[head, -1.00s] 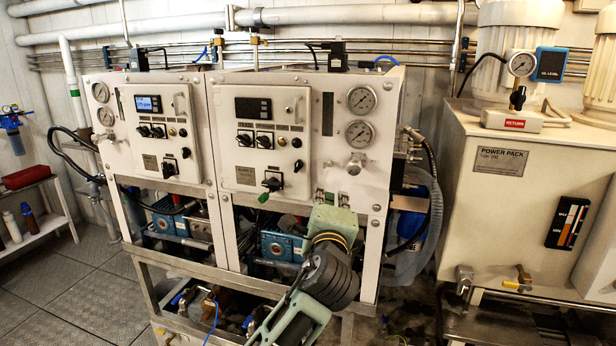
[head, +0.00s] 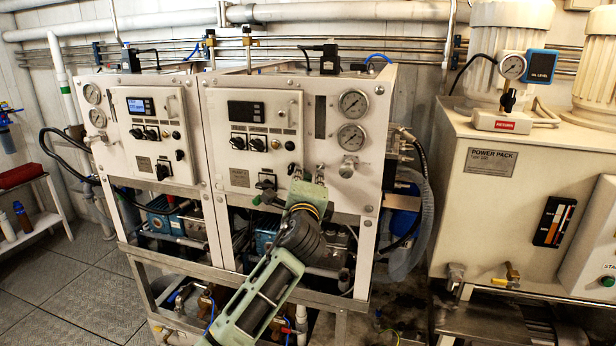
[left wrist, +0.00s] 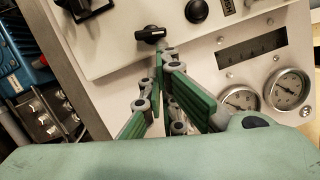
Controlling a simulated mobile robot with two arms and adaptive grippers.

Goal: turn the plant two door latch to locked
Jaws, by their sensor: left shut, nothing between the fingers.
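The plant two door (head: 237,175) is the pale panel door on the right-hand cabinet, and it looks closed. In the left wrist view the latch (left wrist: 151,33) shows as a black bar handle lying roughly left to right. I cannot read any lock marking by it. My left gripper (head: 296,172) is just below the latch in the head view. In the left wrist view the green fingers (left wrist: 162,56) are shut and empty, their tips close to the latch; contact cannot be told.
A larger black rotary switch (head: 266,183) sits on the door left of my gripper. Two pressure gauges (head: 352,119) are on the panel to the right. The plant one door (head: 150,130) is to the left. The power pack (head: 490,190) stands further right.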

